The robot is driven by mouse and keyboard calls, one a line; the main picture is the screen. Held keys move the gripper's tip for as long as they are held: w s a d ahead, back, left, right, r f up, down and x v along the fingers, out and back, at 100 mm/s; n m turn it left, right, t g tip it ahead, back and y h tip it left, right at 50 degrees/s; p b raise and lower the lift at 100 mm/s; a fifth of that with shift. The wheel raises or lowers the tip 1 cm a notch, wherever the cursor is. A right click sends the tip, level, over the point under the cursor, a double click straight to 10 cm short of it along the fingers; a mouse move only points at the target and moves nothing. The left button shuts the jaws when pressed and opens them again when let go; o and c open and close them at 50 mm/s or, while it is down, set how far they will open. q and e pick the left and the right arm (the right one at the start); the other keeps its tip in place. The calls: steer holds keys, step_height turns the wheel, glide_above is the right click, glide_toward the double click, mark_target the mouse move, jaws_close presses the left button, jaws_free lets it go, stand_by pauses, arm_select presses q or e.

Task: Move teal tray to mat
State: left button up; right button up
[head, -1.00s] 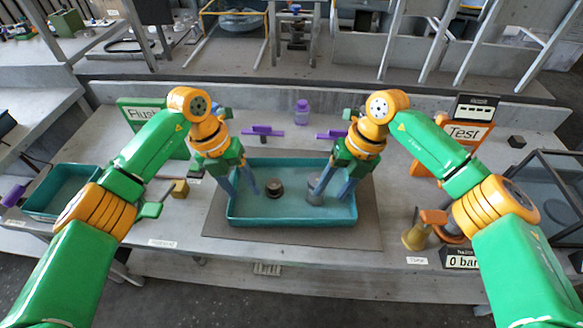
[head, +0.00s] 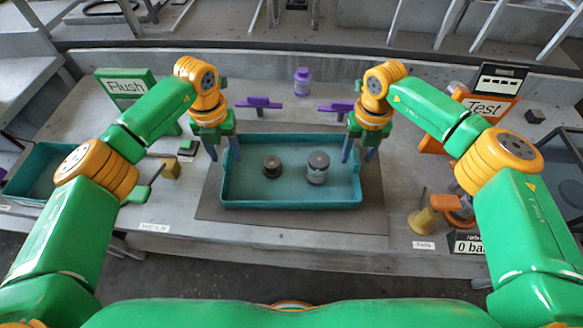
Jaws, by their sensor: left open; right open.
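The teal tray (head: 290,204) rests on the brown-grey mat (head: 375,222) in the middle of the table. Inside it stand a dark, short round part (head: 272,166) at the left and a taller grey cylinder with a dark top (head: 318,168) at the right. My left gripper (head: 226,156) is open at the tray's left end, its fingers by the left wall. My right gripper (head: 357,154) is open at the tray's right end, its fingers by the right wall. I cannot tell whether either gripper touches the tray.
A second teal tray (head: 40,172) is at the far left. Two purple-handled pieces (head: 258,102) and a purple bottle (head: 302,80) stand behind the tray. A green Flush sign (head: 125,86) is at left, an orange Test sign (head: 484,106) at right. A brass-coloured part (head: 422,219) stands front right.

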arm_select(q)
steer(key=shift+s+f, duration=0.2)
steer(key=shift+f, duration=0.4)
arm_select(e)
steer(key=shift+s+f, duration=0.15)
steer(key=shift+f, duration=0.45)
arm_select(q)
steer(key=shift+w, duration=0.1)
jaws_close()
arm_select(e)
jaws_close()
